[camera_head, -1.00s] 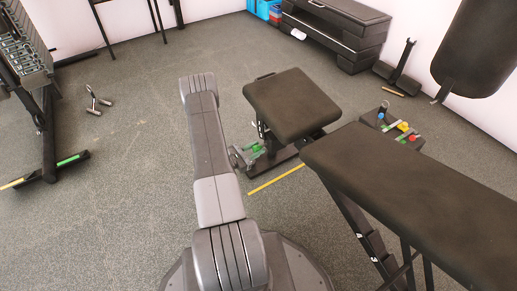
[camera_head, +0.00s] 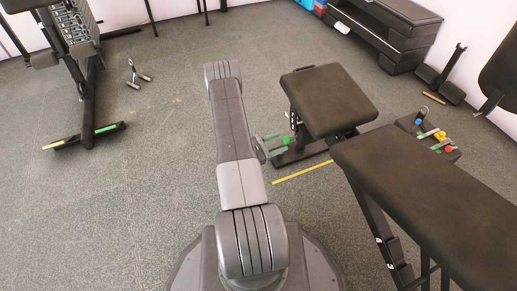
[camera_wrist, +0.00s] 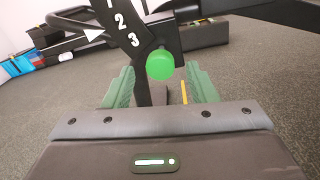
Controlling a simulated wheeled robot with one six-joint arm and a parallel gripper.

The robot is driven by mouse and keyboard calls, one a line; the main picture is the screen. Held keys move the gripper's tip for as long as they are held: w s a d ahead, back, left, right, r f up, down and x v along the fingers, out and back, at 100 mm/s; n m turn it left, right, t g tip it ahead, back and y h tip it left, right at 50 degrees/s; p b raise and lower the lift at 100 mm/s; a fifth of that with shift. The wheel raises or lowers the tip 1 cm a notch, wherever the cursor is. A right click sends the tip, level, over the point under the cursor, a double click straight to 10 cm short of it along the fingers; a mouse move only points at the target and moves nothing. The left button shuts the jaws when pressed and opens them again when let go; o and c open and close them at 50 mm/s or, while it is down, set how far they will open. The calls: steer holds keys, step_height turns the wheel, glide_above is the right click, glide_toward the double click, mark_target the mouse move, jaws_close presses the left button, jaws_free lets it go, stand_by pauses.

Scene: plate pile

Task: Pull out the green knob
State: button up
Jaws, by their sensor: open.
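The green knob (camera_wrist: 160,65) is a round bright green cap on the black adjustable post (camera_wrist: 130,35) marked with white numbers. It shows in the middle of the wrist view. In the head view the knob (camera_head: 286,140) is a small green spot below the bench seat (camera_head: 328,98). My gripper (camera_wrist: 159,68) is open, with one pale green finger on each side of the knob. I see gaps between the fingers and the knob. In the head view my gripper (camera_head: 270,142) is small beside the post, partly hidden behind my arm.
A long bench pad (camera_head: 430,180) stands at the right. A yellow strip (camera_head: 302,172) lies on the floor near the bench foot. A dumbbell rack (camera_head: 75,35) stands at the left, with a handle attachment (camera_head: 137,75) on the floor. The left floor is mostly clear.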

mark_target(284, 140)
steer(key=p+v, duration=0.2)
steer(key=v, duration=0.8)
steer(key=shift+a, duration=0.2)
steer(key=shift+s, duration=0.1)
steer(key=b+x, duration=0.3)
steer(key=x, duration=0.9)
steer(key=shift+d, duration=0.15)
steer(key=shift+x, duration=0.85)
